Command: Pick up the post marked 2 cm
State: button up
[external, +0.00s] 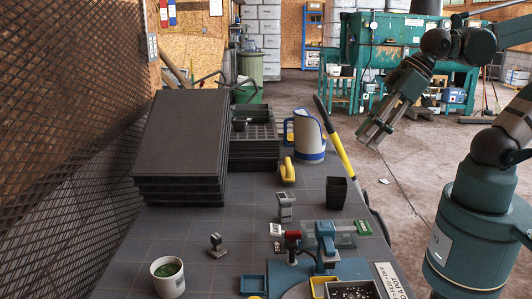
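Two small grey post-like pieces stand on the dark tiled table. One is a taller grey block (286,207) with a pale top near the table's middle. The other is a short grey piece (217,245) on a flat foot, nearer the front left. I cannot read a 2 cm mark on either, so I cannot tell which is the named post. My gripper (369,138) hangs in the air right of the table, above the floor, pointing down and left. Its fingers look parted with nothing between them. It is well away from both pieces.
A blue press (326,240) with a red-ended handle stands at the front right. A white cup (167,278) holds green material. Stacked black trays (182,140), a yellow-handled tool (288,171), a white-and-blue jug (310,135) and a black pot (336,192) stand farther back. The left front is mostly clear.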

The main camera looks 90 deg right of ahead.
jog(key=w+m+g, duration=0.1)
jog(key=w+m, duration=0.1)
jog(key=w, duration=0.2)
jog(key=m+g+p, duration=0.4)
jog(key=m+g, duration=0.2)
jog(key=m, duration=0.6)
send_over(285, 195)
jog(key=f, duration=1.5)
jog(key=shift+s+a, duration=0.25)
jog(key=shift+w+d+f+m, duration=0.1)
jog(key=shift+w+f+m, duration=0.15)
jog(key=shift+f, duration=0.45)
jog(key=shift+f+b, duration=0.65)
jog(key=shift+f, duration=2.75)
jog(key=shift+f, duration=0.1)
